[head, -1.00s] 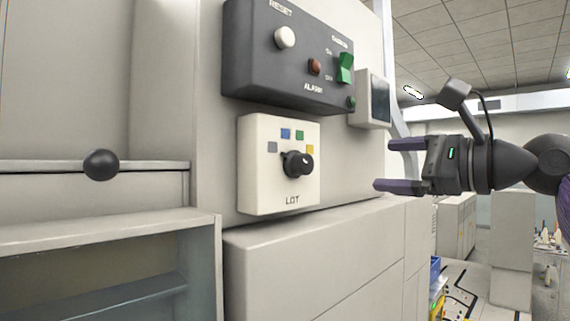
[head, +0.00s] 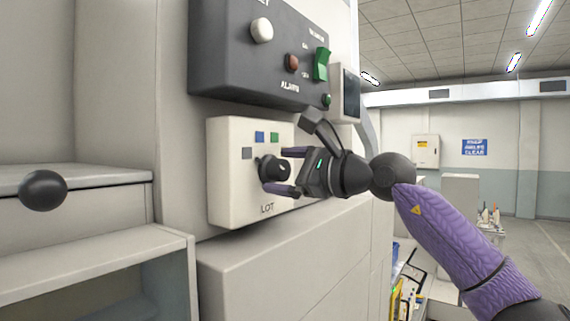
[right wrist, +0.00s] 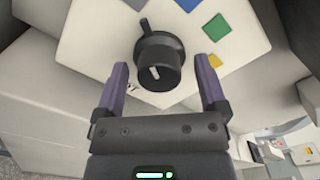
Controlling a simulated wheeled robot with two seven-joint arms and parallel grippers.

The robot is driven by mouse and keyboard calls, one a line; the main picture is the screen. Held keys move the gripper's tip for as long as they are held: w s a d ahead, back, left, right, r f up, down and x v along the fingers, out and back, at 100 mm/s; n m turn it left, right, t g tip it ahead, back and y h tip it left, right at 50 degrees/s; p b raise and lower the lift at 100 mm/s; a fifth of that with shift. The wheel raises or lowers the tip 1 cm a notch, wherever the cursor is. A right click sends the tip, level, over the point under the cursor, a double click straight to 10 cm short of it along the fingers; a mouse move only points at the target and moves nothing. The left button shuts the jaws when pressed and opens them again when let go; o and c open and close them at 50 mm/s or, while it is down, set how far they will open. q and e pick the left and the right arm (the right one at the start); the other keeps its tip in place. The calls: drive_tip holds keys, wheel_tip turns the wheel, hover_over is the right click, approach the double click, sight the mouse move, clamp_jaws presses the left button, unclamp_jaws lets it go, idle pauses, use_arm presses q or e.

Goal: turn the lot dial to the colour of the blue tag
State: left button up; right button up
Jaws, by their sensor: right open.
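The lot dial is a black knob (head: 270,167) on a cream plate (head: 228,190) marked LOT. Grey (head: 247,153), blue (head: 260,137) and green (head: 275,138) squares show above it. The yellow square (right wrist: 214,60) shows in the right wrist view but is hidden in the head view. My right gripper (head: 277,170) is open at the knob, one finger above and one below. In the right wrist view the knob (right wrist: 158,66) sits between the fingers with visible gaps. A white mark shows on its face; which square it points to is unclear. No separate blue tag shows.
A black ball knob (head: 43,190) sticks out at left. A cabinet ledge (head: 270,240) lies below.

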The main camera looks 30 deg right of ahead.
drive_tip(key=shift+w+a, duration=0.1)
drive_tip(key=c, duration=0.5)
clamp_jaws()
drive_tip(key=shift+m, duration=0.3)
drive_tip(key=m, duration=0.3)
drive_tip(key=shift+m, duration=2)
drive_tip(key=o, duration=0.5)
unclamp_jaws()
